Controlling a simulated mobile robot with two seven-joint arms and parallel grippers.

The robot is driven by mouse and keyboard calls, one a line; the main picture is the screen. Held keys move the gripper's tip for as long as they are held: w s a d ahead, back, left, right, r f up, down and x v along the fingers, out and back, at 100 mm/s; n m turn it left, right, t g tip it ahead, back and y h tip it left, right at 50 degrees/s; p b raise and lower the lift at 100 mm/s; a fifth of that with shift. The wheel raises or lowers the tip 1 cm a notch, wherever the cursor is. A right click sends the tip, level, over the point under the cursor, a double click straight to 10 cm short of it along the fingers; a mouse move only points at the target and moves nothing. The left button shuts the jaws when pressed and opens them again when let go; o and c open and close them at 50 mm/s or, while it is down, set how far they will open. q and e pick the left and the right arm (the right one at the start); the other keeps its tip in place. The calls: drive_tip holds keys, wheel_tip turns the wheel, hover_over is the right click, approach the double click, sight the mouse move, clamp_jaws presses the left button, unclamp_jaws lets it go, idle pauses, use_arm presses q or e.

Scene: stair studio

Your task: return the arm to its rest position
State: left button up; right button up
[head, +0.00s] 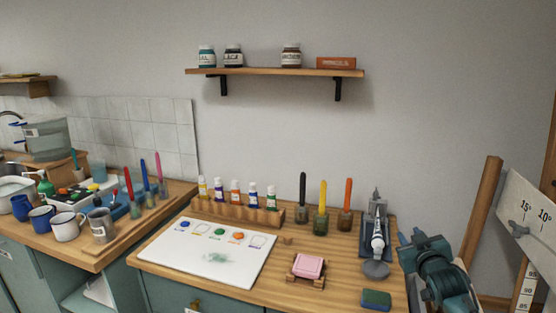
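My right arm shows at the lower right as a dark teal gripper and wrist (436,268), just beyond the right edge of the wooden worktop (230,299). It is apart from the things on the worktop, and I see nothing held in it. Its fingers are foreshortened and dark, so their opening is unclear. My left gripper is not in view.
A grey metal device (376,240) stands near the worktop's right edge, beside a green sponge (376,299). A pink block (309,266) sits on a small wooden stand. A white palette (207,260), paint tubes in a rack (238,212) and brush jars (320,220) fill the rest.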

drive_tip(key=s+a+f, duration=0.2)
drive_tip(key=s+f, duration=0.1)
drive_tip(key=f, duration=0.1)
drive_tip(key=s+a+f+g+y, duration=0.1)
drive_tip(key=s+a+f, duration=0.1)
drive_tip(key=f, duration=0.1)
drive_tip(key=s+a+f+g, duration=0.1)
drive_tip(key=s+a+f, duration=0.1)
drive_tip(key=s+f, duration=0.1)
drive_tip(key=shift+s+f+n+y, duration=0.3)
drive_tip(key=shift+f, duration=0.5)
drive_tip(key=s+a+f+g+y, duration=0.1)
drive_tip(key=s+a+f, duration=0.3)
drive_tip(key=s, duration=0.6)
drive_tip(key=s+a+f+g, duration=0.2)
drive_tip(key=s+a+f, duration=0.2)
drive_tip(key=s, duration=0.5)
drive_tip(key=s+a+f+g+y, duration=0.1)
drive_tip(key=s+a+f, duration=0.3)
drive_tip(key=s, duration=0.6)
drive_tip(key=shift+s+f+m+g+y, duration=0.3)
drive_tip(key=shift+s+f+m+g, duration=0.1)
drive_tip(key=shift+f, duration=0.4)
drive_tip(key=shift+d, duration=0.1)
